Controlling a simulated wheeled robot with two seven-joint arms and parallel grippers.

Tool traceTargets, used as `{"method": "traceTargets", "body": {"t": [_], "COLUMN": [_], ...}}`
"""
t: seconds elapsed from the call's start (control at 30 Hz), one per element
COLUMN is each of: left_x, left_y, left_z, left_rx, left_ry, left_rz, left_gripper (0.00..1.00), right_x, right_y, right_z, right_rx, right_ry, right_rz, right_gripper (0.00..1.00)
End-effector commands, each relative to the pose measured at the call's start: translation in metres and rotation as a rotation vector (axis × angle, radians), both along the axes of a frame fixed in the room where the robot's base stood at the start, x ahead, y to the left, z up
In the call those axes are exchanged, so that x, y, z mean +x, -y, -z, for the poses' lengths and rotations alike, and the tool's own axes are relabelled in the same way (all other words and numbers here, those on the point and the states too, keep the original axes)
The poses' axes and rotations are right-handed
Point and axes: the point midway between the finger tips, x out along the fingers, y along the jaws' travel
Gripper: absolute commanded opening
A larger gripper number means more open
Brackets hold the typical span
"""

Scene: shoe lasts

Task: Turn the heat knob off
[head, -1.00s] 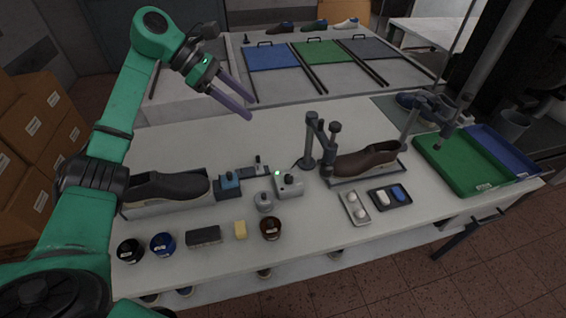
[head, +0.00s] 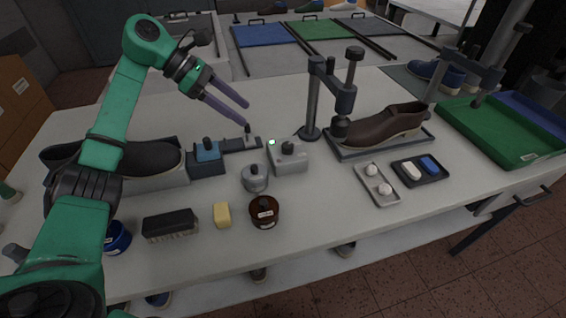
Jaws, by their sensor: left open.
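A grey control box (head: 290,158) stands on the bench near the middle, with a dark knob (head: 288,147) on its top and a lit green light (head: 272,142) at its left corner. My left gripper (head: 245,114) is open and empty. It hangs in the air above and to the left of the box, apart from it, its two purple fingers pointing down and right. My right gripper is not in view; a small green part at the left edge is unclear.
A grey lidded pot (head: 255,178), a brown jar (head: 264,212), a yellow block (head: 222,215) and a brush (head: 170,224) stand in front. A blue-topped block (head: 206,156) is left of the box. A clamp post (head: 312,100) and brown shoe (head: 385,126) stand right.

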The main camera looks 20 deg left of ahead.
Motion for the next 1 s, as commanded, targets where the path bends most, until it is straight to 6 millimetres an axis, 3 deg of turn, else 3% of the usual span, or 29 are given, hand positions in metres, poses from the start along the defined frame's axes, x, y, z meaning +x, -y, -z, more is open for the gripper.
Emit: {"method": "traceTargets", "body": {"t": [0.03,0.17,0.6,0.8,1.0], "left_x": [0.0,0.003,0.025,0.03,0.03], "left_y": [0.001,0.011,0.085,0.098,0.099], "left_z": [0.007,0.011,0.087,0.103,0.104], "left_rx": [-0.001,0.0,-0.004,-0.001,0.0], "left_ry": [0.002,-0.001,-0.002,0.001,0.001], "left_rz": [0.0,0.002,0.002,0.001,0.0], "left_gripper": [0.69,0.69,0.69,0.69,0.69], "right_x": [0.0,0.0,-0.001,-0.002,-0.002], "right_y": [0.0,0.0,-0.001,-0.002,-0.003], "right_z": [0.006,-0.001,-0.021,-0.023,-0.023], "right_rx": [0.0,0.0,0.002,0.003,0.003], "right_ry": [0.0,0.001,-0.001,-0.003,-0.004], "right_rz": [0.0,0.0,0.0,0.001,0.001], "right_gripper": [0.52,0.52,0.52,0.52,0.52]}}
